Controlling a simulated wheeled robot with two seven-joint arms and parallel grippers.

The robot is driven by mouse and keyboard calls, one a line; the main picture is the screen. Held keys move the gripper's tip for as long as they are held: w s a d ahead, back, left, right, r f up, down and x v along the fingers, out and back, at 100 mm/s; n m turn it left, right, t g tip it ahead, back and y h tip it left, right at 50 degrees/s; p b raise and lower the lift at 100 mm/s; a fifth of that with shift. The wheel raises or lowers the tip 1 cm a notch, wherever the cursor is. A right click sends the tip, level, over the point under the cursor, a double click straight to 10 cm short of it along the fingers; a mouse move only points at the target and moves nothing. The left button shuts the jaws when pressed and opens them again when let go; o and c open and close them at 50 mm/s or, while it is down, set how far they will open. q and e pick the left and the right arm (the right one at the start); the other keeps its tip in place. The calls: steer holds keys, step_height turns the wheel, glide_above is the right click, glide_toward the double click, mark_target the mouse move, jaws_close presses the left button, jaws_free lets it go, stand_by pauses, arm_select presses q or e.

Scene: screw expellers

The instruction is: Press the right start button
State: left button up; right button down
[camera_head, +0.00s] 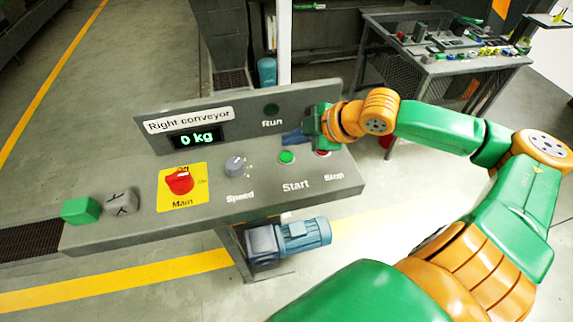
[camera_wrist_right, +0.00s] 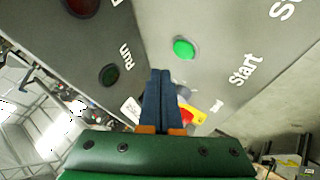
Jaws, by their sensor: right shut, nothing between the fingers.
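The right conveyor panel (camera_head: 262,205) carries a round green start button (camera_head: 287,157) above the word Start. The button also shows in the right wrist view (camera_wrist_right: 184,48), uncovered. My right gripper (camera_head: 285,137) is shut and empty, its blue fingers just behind the button, between it and the upright back panel. In the wrist view its fingertips (camera_wrist_right: 160,72) are beside the button and appear apart from it. The red stop button (camera_head: 323,153) is partly hidden by my right gripper. My left gripper is not in view.
A grey speed knob (camera_head: 235,164) and red main switch (camera_head: 180,181) sit left of the start button. A dark Run lamp (camera_head: 271,109) is on the back panel.

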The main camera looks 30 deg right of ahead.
mark_target(282, 153)
step_height(282, 153, down, 2)
steer(key=shift+f+b, duration=0.1)
steer(key=shift+b, duration=0.25)
steer(key=shift+f, duration=0.15)
stand_by(1.6)
steer(key=shift+f, duration=0.25)
steer(key=shift+f, duration=0.5)
stand_by(0.5)
steer(key=shift+r, duration=0.1)
steer(key=shift+r+p, duration=0.8)
steer(key=shift+p, duration=0.45)
steer(key=shift+r, duration=0.1)
